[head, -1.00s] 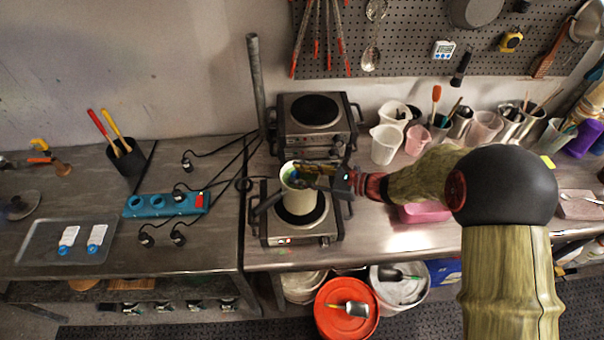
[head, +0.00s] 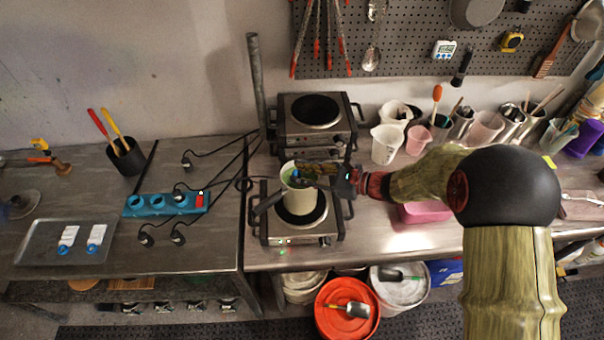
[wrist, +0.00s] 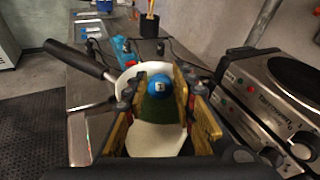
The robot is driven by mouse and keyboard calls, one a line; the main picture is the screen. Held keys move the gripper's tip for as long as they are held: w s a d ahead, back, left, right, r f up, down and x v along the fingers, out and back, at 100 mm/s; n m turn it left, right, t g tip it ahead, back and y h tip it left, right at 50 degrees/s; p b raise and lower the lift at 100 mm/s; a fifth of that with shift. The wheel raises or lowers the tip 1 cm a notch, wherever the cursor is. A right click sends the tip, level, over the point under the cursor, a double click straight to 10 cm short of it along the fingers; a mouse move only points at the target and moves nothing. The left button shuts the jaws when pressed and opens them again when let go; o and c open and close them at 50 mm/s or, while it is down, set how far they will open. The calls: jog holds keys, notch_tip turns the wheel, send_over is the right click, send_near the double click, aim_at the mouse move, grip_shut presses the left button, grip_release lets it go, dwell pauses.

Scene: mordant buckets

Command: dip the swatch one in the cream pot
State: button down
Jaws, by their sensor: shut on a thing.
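The cream pot (head: 299,201) stands upright on the front hot plate, its black handle pointing to the front left. It also shows in the wrist view (wrist: 155,140), with green inside below its rim. My gripper (head: 314,172) is at the pot's mouth, coming from the right. In the wrist view its yellowish fingers are shut on the swatch's round blue tag (wrist: 160,87), which bears a small white mark. The tag is over the pot's opening. The swatch's cloth cannot be made out, so how far it hangs into the pot is unclear.
A second hot plate (head: 316,112) stands empty behind. At left, a grey tray (head: 40,252) holds two white swatches with blue tags, near a blue power strip (head: 165,204) with cables. White jugs (head: 386,143) stand to the right. An orange-lidded bucket (head: 330,322) is below the bench.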

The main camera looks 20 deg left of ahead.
jog(key=shift+s+a, duration=0.25)
jog(key=shift+s, duration=0.5)
notch_tip(320, 180, up, 12)
jog(key=p, duration=0.7)
jog(key=shift+f, duration=0.1)
dwell(3.1)
notch_tip(320, 180, down, 10)
jog(key=w+b, duration=0.1)
jog(key=b, duration=0.6)
jog(key=shift+d+f+b, duration=0.2)
jog(key=shift+b, duration=0.2)
jog(key=shift+w, duration=0.15)
jog(key=shift+w+d, duration=0.1)
jog(key=shift+w, duration=0.1)
